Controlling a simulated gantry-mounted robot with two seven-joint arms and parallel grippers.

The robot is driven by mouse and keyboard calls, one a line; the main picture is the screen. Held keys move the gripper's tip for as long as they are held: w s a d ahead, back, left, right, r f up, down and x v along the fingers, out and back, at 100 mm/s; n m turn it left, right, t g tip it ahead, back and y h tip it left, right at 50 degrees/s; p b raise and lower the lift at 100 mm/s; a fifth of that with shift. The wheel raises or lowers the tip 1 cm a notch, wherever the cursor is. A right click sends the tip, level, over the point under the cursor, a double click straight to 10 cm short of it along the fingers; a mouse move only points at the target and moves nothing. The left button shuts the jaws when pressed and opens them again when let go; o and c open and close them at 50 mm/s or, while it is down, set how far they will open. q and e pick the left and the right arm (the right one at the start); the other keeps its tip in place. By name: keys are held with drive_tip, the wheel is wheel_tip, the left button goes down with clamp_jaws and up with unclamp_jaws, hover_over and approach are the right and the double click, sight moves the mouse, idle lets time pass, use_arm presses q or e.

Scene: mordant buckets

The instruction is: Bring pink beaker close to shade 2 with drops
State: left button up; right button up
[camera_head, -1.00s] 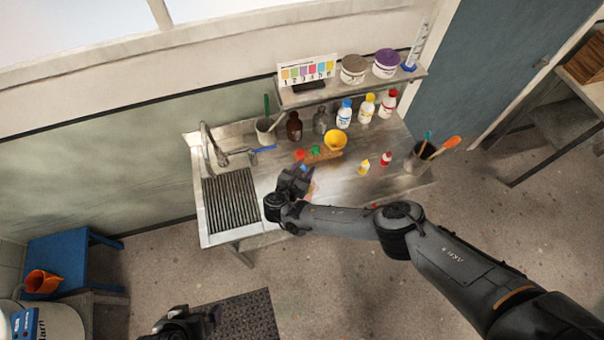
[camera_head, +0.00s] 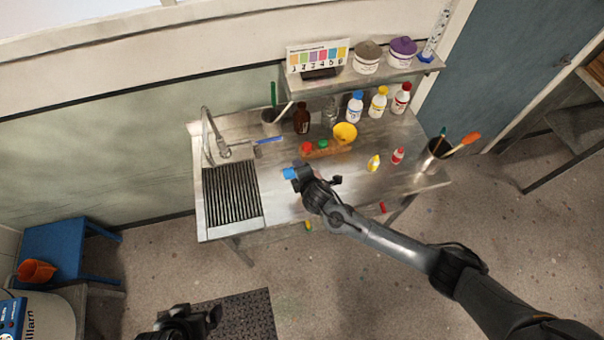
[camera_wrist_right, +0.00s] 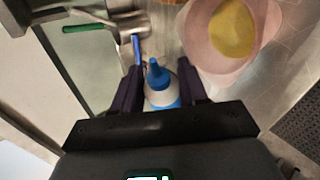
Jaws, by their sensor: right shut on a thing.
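My right gripper (camera_wrist_right: 158,88) is shut on a small dropper bottle with a blue nozzle (camera_wrist_right: 157,72), which also shows as a blue spot at the gripper (camera_head: 290,173) in the head view. A pale pink round vessel, probably the pink beaker (camera_wrist_right: 204,52), stands beside the bottle in the wrist view, with a yellow patch inside. In the head view I cannot make it out; my arm may hide it. The numbered shade card (camera_head: 317,57) stands on the shelf. Yellow (camera_head: 374,163) and red (camera_head: 398,156) dropper bottles stand on the table. My left gripper (camera_head: 208,320) is low, off the table; its jaws are unclear.
The steel table (camera_head: 272,205) has a sink drainer (camera_head: 231,195) at left. A brush holder (camera_head: 435,158) stands at right. The shelf (camera_head: 375,77) overhangs the back.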

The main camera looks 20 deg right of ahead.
drive_tip(key=m+t+y+b, duration=0.1)
drive_tip(key=m+y+b, duration=0.1)
drive_tip(key=b, duration=0.1)
drive_tip(key=f+m+t+y+b, duration=0.1)
drive_tip(key=m+y+b, duration=0.1)
drive_tip(key=b, duration=0.1)
drive_tip(key=shift+t+y, duration=0.3)
drive_tip(key=shift+y, duration=0.1)
drive_tip(key=shift+s+r+m+t+y+b, duration=0.1)
drive_tip(key=shift+r+m+t+y+b, duration=0.1)
drive_tip(key=shift+m+t+y+b, duration=0.4)
drive_tip(key=shift+d+r+m+b, duration=0.15)
drive_tip(key=shift+r+m+b, duration=0.2)
drive_tip(key=shift+m+b, duration=0.3)
